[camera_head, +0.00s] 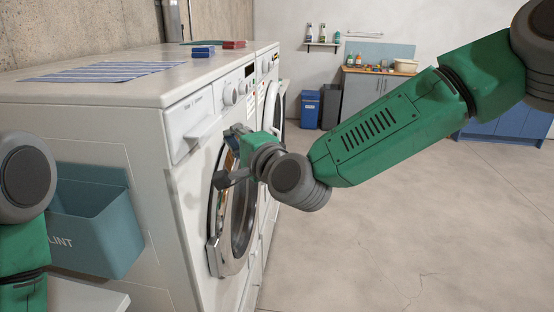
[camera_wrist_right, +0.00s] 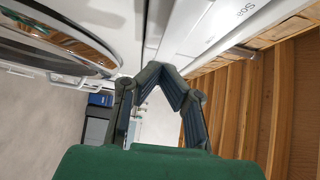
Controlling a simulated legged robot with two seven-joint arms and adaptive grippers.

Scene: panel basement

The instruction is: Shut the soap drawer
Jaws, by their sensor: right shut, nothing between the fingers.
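The soap drawer (camera_head: 190,124) is at the upper left of the near washing machine's white front. Its lower lip stands out from the front; I cannot tell how far it is open. In the right wrist view a white part with cut-off lettering (camera_wrist_right: 243,12) shows at the upper right. My right gripper (camera_head: 236,131) is at the machine's front, to the right of the drawer and above the round door. In the right wrist view its fingers (camera_wrist_right: 164,72) meet with nothing between them, close to the white front. My left gripper is out of view; only part of its arm shows.
The round door (camera_head: 214,243) is below the gripper. A striped cloth (camera_head: 100,71) and blue and red items lie on the machine's top (camera_head: 130,88). A blue lint bin (camera_head: 100,225) hangs on its side. A second machine stands beyond. The floor (camera_head: 380,240) at right is clear.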

